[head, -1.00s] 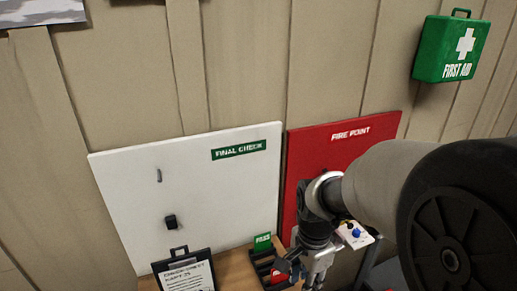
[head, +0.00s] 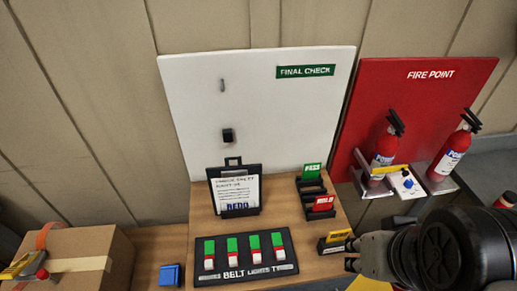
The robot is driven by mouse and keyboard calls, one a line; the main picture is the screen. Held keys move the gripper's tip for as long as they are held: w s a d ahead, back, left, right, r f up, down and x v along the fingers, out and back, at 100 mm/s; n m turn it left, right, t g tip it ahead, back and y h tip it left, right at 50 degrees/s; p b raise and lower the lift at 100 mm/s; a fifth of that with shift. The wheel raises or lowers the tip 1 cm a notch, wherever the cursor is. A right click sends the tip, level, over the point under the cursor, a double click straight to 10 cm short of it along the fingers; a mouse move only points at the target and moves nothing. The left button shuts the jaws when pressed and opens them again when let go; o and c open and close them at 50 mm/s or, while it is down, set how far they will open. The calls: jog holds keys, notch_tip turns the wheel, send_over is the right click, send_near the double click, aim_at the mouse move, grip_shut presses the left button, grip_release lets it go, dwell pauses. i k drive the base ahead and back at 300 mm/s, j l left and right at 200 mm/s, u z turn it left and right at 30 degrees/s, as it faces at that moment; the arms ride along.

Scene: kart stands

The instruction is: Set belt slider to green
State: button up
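A dark slider panel (head: 283,266) lies on the wooden desk in the lower middle of the head view. It has several sliders in a row, each with a green upper end and a red and white lower part. The lettering along its front edge reads "BELT LIGHTS T". The small white parts seem to sit at the red, lower ends. My gripper (head: 350,254) is right of the panel, apart from it, beside the yellow card. Its fingers are small and dark, so I cannot tell their opening.
A yellow card holder (head: 335,242) stands close to my gripper. Red HOLD (head: 323,204) and green PASS (head: 311,172) card holders stand behind it. A clipboard (head: 235,190) stands behind the panel. A blue block (head: 170,275) and a cardboard box (head: 85,259) are at left.

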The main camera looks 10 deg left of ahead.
aim_at(233, 260)
jog(key=j+u, duration=0.1)
jog(key=u, duration=0.9)
